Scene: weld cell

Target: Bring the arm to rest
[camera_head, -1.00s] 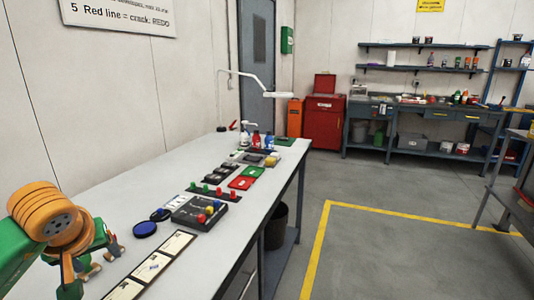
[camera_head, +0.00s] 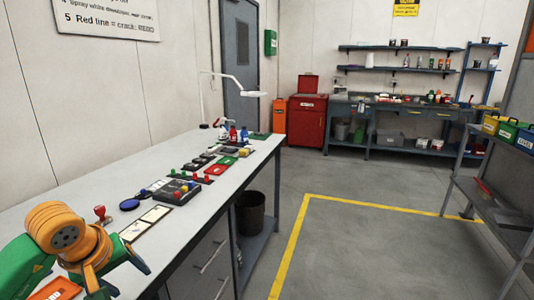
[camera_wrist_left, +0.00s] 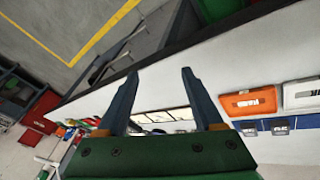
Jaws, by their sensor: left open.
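My left gripper (camera_head: 121,277) is at the lower left in the head view, over the near end of the light workbench (camera_head: 82,197). Its orange and green arm comes in from the left edge. In the left wrist view the two dark fingers of the left gripper (camera_wrist_left: 155,88) stand wide apart with nothing between them. The fingers look clear of the items on the bench. My right gripper is not in either view.
An orange tray (camera_wrist_left: 249,102) lies near the gripper. Yellow-lined floor is clear at right.

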